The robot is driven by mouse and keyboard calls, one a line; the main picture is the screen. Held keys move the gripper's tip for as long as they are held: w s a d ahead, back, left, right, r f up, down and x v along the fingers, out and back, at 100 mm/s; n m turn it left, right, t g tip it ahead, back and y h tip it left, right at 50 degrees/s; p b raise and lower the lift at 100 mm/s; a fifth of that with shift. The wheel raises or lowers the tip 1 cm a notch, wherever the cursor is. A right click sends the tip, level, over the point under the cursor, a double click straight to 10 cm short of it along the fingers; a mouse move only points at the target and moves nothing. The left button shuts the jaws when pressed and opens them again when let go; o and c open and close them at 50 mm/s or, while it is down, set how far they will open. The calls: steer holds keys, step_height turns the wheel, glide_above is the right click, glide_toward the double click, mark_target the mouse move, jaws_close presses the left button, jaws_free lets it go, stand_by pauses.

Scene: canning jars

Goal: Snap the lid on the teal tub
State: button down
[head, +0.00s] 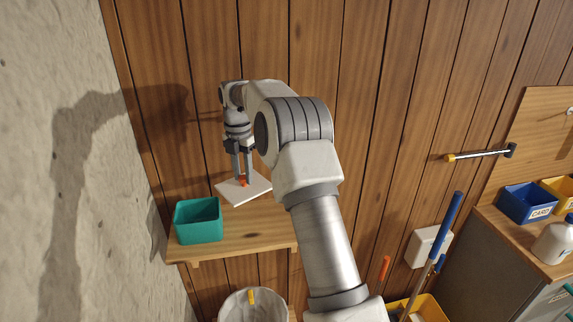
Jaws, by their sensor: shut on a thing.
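The teal tub (198,222) stands open-topped at the left of a wooden wall shelf. A flat white square lid (228,191) with a small red knob (242,182) is just to the right of the tub and looks tilted. My gripper (242,178) points down over the lid and is shut on its red knob. The lid is apart from the tub. I cannot tell from this view whether the lid touches the shelf or hangs above it.
The wooden shelf (240,240) is bare in front of the lid. A rough wall (50,150) rises close to the tub's left. A bin (253,306) stands below. At right, a blue box (525,203) and a white bottle (554,240) stand on a counter.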

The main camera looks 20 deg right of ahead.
steer(key=w+a+r+n+p, duration=0.2)
steer(key=a+n+p, duration=0.35)
steer(key=a, duration=0.85)
step_height(320, 180, down, 7)
steer(key=n+b, duration=0.1)
steer(key=b, duration=0.3)
steer(key=shift+w+b, duration=0.15)
steer(key=shift+b, duration=0.2)
steer(key=shift+f+p, duration=0.1)
steer(key=shift+p, duration=0.7)
stand_by(1.6)
steer(key=shift+c, duration=2.4)
jaws_free()
steer(key=shift+o, duration=0.2)
steer(key=o, duration=0.4)
steer(key=shift+o, duration=0.2)
